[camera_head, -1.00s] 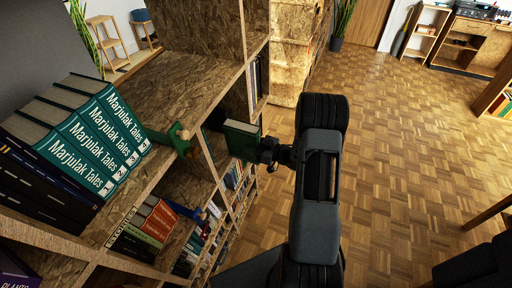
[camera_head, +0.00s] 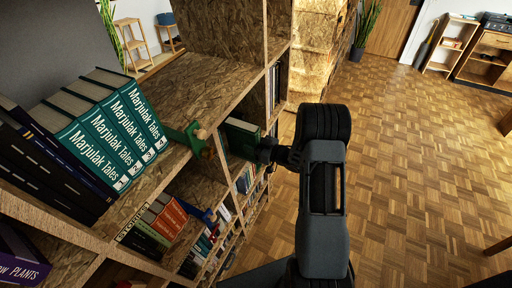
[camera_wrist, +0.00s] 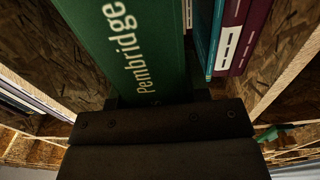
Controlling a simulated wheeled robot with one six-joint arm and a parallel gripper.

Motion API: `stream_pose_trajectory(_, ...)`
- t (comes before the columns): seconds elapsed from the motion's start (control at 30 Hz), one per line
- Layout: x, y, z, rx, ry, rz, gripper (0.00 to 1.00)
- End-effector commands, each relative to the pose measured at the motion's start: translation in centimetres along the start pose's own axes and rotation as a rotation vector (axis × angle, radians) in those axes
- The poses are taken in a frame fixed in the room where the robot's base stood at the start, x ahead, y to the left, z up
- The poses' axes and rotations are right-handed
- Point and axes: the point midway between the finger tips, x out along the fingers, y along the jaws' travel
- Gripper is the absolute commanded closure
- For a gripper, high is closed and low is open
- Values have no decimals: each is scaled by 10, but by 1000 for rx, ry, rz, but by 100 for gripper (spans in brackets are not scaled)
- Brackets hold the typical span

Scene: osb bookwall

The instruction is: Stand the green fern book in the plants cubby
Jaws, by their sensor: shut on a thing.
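A green book (camera_head: 242,136) sits partly inside a cubby of the OSB bookwall (camera_head: 215,85) in the head view. My gripper (camera_head: 267,152) is shut on its near end. In the wrist view the green book (camera_wrist: 135,50) fills the upper middle, with the word "Pembridge" running along it; no fern picture shows there. My gripper (camera_wrist: 160,118) covers the book's lower end. A teal book (camera_wrist: 212,40) and a maroon book (camera_wrist: 248,38) stand to the right of the green book inside the cubby. The cubby's depth is mostly hidden in the head view.
Several teal Marjulak Tales volumes (camera_head: 110,130) lean on the shelf at left. A green object with a wooden knob (camera_head: 186,136) lies nearby. A purple PLANTS book (camera_head: 20,262) is at lower left. Open parquet floor (camera_head: 410,150) lies to the right.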

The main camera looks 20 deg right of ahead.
Motion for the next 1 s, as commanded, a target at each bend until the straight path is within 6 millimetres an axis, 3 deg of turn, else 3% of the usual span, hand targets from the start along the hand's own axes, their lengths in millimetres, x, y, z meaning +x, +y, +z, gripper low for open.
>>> stream_pose_trajectory(0.5,32,0,-1,-2,4,0,100)
stream_pose_trajectory(1.0,36,0,-2,-1,4,1,100)
